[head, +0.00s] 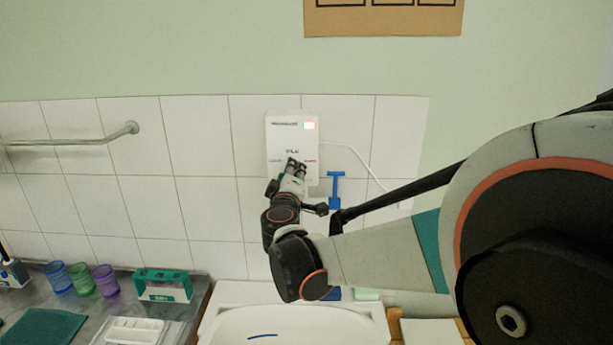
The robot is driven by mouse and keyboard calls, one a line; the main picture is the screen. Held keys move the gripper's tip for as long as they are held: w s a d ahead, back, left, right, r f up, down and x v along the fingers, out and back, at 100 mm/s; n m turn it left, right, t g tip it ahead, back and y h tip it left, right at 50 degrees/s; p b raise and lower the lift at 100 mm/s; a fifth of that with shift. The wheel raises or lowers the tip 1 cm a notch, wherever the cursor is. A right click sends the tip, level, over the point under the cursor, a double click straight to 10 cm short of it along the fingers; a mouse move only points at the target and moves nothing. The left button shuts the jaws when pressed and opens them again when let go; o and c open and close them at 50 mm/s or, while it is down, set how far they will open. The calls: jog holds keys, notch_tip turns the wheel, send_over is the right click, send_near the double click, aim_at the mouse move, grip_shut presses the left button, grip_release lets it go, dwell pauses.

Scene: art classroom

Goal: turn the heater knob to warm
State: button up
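The white heater (291,135) is a box mounted on the tiled wall above the sink. It has a lit red-orange light at its upper right, dark lettering, and small blue and red marks lower on its front. My gripper (294,164) is at the lower middle of the heater's front, pointing at it. The knob is hidden behind my gripper, so its setting does not show. The fingers look close together, but whether they are shut on the knob or touching it is too small to tell.
A white sink (290,325) is below the heater. A blue squeegee (336,190) hangs on the wall to the right, near my arm, beside a white cable (362,158). A metal rail (75,139) is at left.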

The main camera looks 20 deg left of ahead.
jog(key=shift+f+m, duration=0.1)
jog(key=shift+m, duration=0.5)
jog(key=o, duration=1.1)
jog(key=shift+c, duration=0.2)
jog(key=v, duration=0.7)
jog(key=shift+s, duration=0.35)
jog(key=shift+w+d, duration=0.1)
